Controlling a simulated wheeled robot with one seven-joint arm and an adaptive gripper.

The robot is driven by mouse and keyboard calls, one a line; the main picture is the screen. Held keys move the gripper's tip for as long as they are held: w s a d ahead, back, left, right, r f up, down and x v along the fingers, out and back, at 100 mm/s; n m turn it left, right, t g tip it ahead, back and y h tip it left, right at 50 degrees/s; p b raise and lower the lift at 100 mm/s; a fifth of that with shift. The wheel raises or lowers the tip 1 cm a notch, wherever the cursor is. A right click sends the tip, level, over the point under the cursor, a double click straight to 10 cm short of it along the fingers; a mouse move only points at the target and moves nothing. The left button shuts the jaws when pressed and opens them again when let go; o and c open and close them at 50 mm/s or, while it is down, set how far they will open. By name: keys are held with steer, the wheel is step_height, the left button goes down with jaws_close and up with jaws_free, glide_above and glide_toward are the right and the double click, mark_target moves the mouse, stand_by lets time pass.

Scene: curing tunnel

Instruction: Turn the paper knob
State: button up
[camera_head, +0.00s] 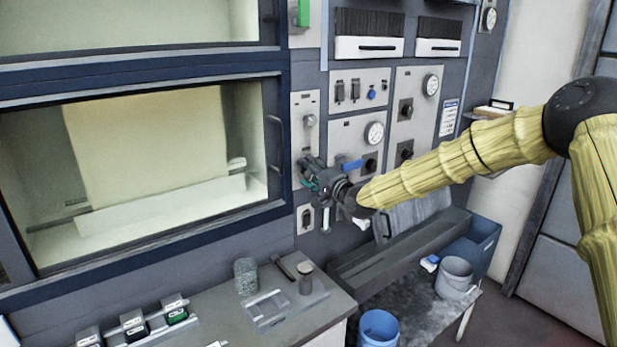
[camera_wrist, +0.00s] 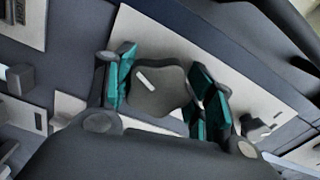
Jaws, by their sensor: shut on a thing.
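The knob (camera_wrist: 160,92) is a dark grey, lobed knob with a white pointer mark on its face, set on a pale plate (camera_wrist: 150,38). In the wrist view my gripper (camera_wrist: 163,90) has its teal-padded fingers on both sides of the knob, shut on it. The white mark lies tilted, running down to the right. In the head view my gripper (camera_head: 318,180) is at the lower part of the narrow pale panel (camera_head: 306,105) right of the oven window, and it hides the knob there. I cannot read any label that names this knob as the paper knob.
Right of my gripper are panels with dials (camera_head: 374,132), black knobs (camera_head: 406,109) and a blue lever (camera_head: 351,166). A window handle (camera_head: 275,143) stands close on the left. Below is a bench (camera_head: 335,303) with a glass jar (camera_head: 246,276); blue bins (camera_head: 379,328) stand lower right.

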steer(key=shift+w+d+m, duration=0.1)
steer(key=shift+d+m, duration=0.1)
steer(key=shift+m, duration=0.2)
steer(key=o, duration=1)
steer(key=shift+d, duration=0.15)
steer(key=shift+a, duration=0.25)
steer(key=v, duration=1.2)
